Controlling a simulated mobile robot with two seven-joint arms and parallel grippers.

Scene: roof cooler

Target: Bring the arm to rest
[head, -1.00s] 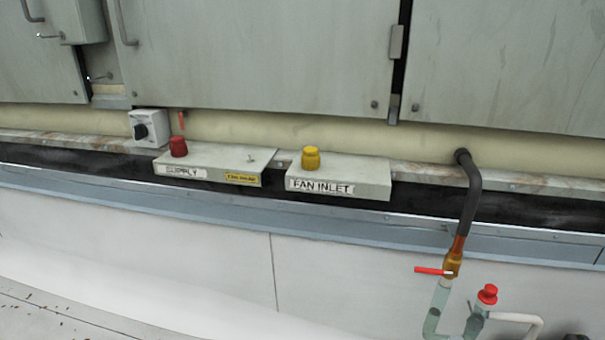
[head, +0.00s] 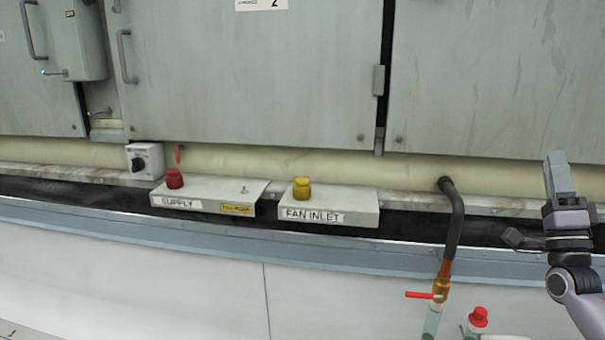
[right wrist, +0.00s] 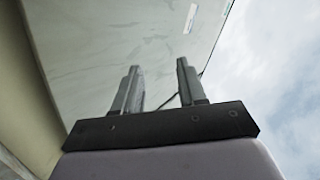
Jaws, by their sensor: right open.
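My right gripper (head: 556,165) is at the right edge of the head view, pointing up, in front of the grey cabinet wall. In the right wrist view its two fingers (right wrist: 158,85) stand apart with nothing between them. Behind them are a pale panel and cloudy sky. My left gripper is in neither view.
Two shelf boxes, labelled SUPPLY (head: 208,195) and FAN INLET (head: 335,206), carry a red knob (head: 174,178) and a yellow knob (head: 301,188). A black hose (head: 456,220) runs down to a red-handled valve (head: 440,288). Grey cabinet doors (head: 250,75) stand behind.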

